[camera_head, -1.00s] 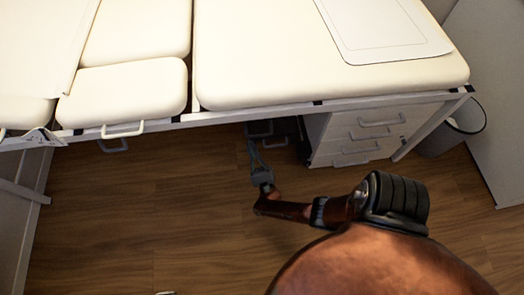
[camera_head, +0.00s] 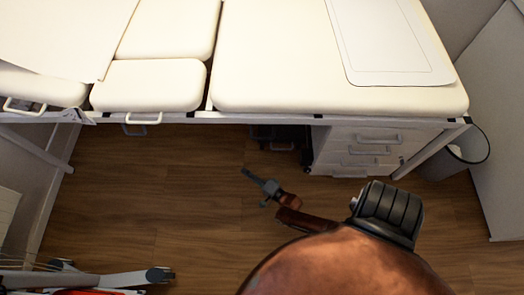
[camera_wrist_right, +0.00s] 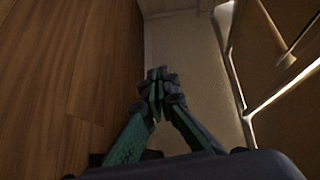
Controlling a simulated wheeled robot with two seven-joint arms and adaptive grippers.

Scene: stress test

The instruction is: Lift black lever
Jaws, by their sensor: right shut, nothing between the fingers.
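I cannot clearly make out a black lever in either view. A dark object (camera_head: 276,136) sits in shadow under the padded couch (camera_head: 330,103), left of the drawer unit, and its shape is hard to tell. My right gripper (camera_head: 248,174) is shut and empty over the wooden floor, in front of the couch and apart from the dark object. In the right wrist view, its greenish fingers (camera_wrist_right: 157,88) meet at the tips with nothing between them. My left gripper is not in view.
A white drawer unit (camera_head: 358,152) stands under the couch's right part, with a waste bin (camera_head: 468,153) farther right. White handles (camera_head: 141,118) hang from the couch edge. A white wheeled leg (camera_head: 110,280) lies at lower left. The middle floor is clear.

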